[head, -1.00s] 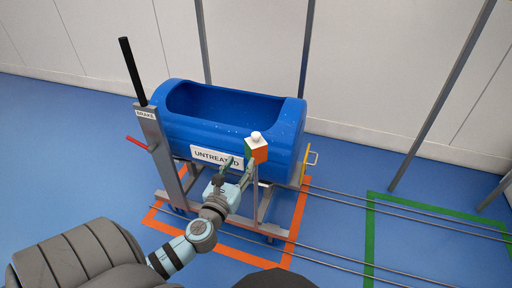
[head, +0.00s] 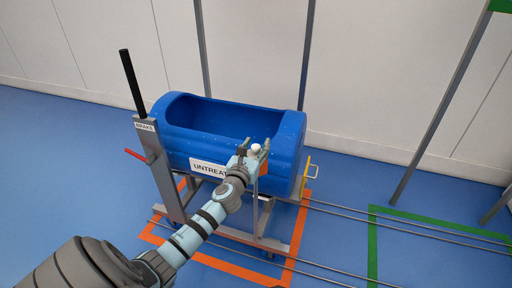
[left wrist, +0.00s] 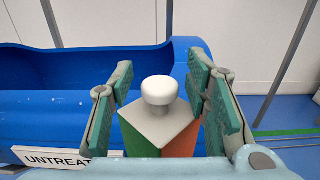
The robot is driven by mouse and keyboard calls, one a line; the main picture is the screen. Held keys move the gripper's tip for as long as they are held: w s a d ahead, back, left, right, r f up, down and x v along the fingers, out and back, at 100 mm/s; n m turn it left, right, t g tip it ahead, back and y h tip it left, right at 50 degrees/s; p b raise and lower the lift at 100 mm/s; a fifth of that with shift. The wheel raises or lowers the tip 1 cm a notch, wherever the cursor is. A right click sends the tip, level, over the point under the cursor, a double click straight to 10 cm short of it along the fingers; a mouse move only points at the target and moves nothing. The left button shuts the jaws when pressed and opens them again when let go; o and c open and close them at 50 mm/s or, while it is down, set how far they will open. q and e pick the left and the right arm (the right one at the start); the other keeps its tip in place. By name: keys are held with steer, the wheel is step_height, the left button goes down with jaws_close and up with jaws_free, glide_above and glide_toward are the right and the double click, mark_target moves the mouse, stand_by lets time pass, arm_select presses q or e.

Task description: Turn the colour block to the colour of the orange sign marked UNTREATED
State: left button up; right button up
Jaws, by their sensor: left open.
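The colour block (head: 263,168) sits on a post at the front of the tub carrier. In the left wrist view the colour block (left wrist: 175,132) has a pale top with a white knob (left wrist: 159,92), a green face at left and an orange face at right. My left gripper (head: 256,146) is open, its fingers on either side of the knob and block; contact cannot be told. The plate marked UNTREATED (head: 205,168) on the blue tub (head: 225,150) is white, partly hidden by my gripper. No orange sign shows. My right gripper is not in view.
A brake post (head: 160,165) with a black handle and red lever stands at the carrier's left. A yellow part (head: 306,174) is at its right end. An orange floor outline (head: 150,238) surrounds the carrier. Rails run right to a green outline (head: 371,240). Grey poles stand behind.

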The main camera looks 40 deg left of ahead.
arm_select(q)
jaws_close()
